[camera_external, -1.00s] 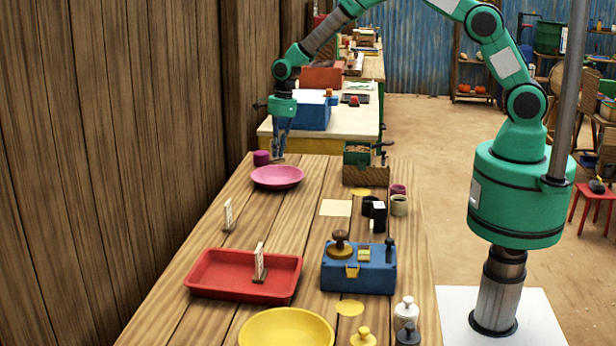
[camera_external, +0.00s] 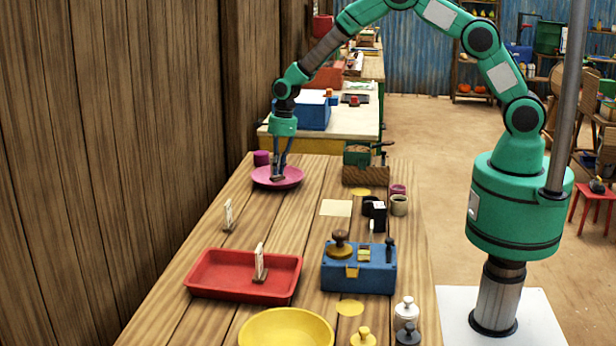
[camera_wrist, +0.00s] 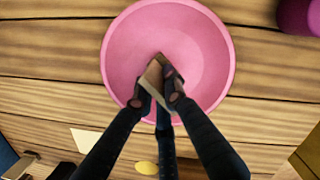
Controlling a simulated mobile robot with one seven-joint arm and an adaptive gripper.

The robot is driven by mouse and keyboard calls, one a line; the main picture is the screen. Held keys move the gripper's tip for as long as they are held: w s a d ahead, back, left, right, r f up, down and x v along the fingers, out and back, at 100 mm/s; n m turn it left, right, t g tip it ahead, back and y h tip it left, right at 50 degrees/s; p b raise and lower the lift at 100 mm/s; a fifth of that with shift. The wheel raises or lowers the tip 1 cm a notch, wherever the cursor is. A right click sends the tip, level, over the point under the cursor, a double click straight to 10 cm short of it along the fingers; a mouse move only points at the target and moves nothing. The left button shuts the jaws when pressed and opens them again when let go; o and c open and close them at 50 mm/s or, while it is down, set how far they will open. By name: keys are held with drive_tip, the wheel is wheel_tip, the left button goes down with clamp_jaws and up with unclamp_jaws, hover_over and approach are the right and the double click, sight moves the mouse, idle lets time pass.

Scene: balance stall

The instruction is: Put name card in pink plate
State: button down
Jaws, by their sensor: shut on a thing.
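The pink plate (camera_external: 294,178) stands at the far left of the table; in the wrist view the plate (camera_wrist: 130,50) lies under my fingers. My gripper (camera_external: 279,174) points down over the plate. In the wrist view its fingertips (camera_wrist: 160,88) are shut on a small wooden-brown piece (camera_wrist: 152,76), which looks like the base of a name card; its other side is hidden. The piece is over the plate's inside; I cannot tell whether it touches the plate. Two other white cards on wooden stands show: one on the table (camera_external: 228,214), one in the red tray (camera_external: 260,262).
The red tray (camera_external: 200,283) and yellow plate (camera_external: 258,332) are nearer the camera. A purple cup (camera_external: 261,158) stands just behind the pink plate. A blue box (camera_external: 345,278), weights and small pots line the right side. The table's middle is mostly clear.

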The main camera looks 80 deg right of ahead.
sight(278, 177)
drive_tip(key=c, duration=1.7)
unclamp_jaws()
drive_tip(key=shift+r, duration=0.1)
drive_tip(key=shift+r+p, duration=2.3)
drive_tip(key=shift+r, duration=1.1)
